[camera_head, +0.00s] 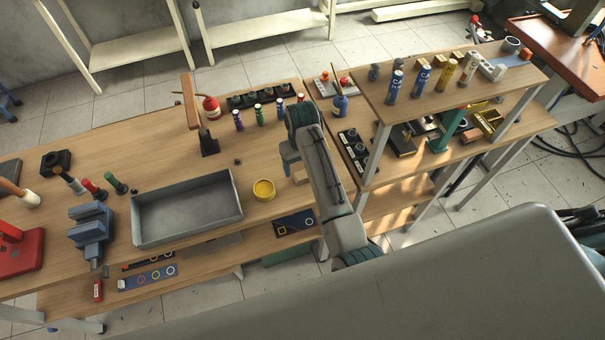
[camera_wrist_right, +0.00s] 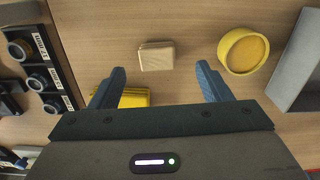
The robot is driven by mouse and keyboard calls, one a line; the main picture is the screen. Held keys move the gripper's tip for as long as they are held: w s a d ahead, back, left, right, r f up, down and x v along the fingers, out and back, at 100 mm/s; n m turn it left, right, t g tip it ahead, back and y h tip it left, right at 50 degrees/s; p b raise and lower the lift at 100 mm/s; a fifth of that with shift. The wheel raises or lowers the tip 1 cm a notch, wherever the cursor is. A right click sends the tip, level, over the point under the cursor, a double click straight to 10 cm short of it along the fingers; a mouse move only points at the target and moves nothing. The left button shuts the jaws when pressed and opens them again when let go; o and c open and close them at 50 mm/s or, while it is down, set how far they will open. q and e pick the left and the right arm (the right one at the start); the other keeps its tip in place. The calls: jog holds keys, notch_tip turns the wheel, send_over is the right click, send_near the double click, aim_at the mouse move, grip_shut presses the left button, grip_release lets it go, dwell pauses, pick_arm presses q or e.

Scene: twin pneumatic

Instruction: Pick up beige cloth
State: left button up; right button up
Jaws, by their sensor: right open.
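The beige cloth (camera_wrist_right: 157,57), a small folded block shape, lies on the wooden table just beyond my right fingertips in the right wrist view. In the head view the cloth (camera_head: 300,174) is partly hidden by my right arm. My right gripper (camera_wrist_right: 158,82) is open, with its two blue fingers wide apart and nothing held between them. In the head view this gripper (camera_head: 291,164) points down over the table beside the cloth. My left gripper is not in view.
A round yellow container (camera_head: 263,190) stands beside the cloth, with a grey tray (camera_head: 187,208) farther left. A yellow item (camera_wrist_right: 134,98) is partly hidden behind the gripper. Black labelled holders (camera_wrist_right: 41,67) stand to one side. Bare wood surrounds the cloth.

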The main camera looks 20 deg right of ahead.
aim_at(302, 177)
jog(key=shift+s+f, duration=0.1)
jog(key=shift+f, duration=0.35)
jog(key=f+p, duration=0.1)
jog(key=f, duration=0.2)
jog(key=f+p, duration=0.1)
jog(key=shift+w+d+f+p, duration=0.15)
jog(key=shift+w+d+p, duration=0.05)
jog(key=shift+w+p, duration=0.1)
jog(key=shift+f, duration=0.35)
jog(key=shift+s, duration=0.1)
jog(key=shift+c, duration=0.2)
jog(key=c, duration=1)
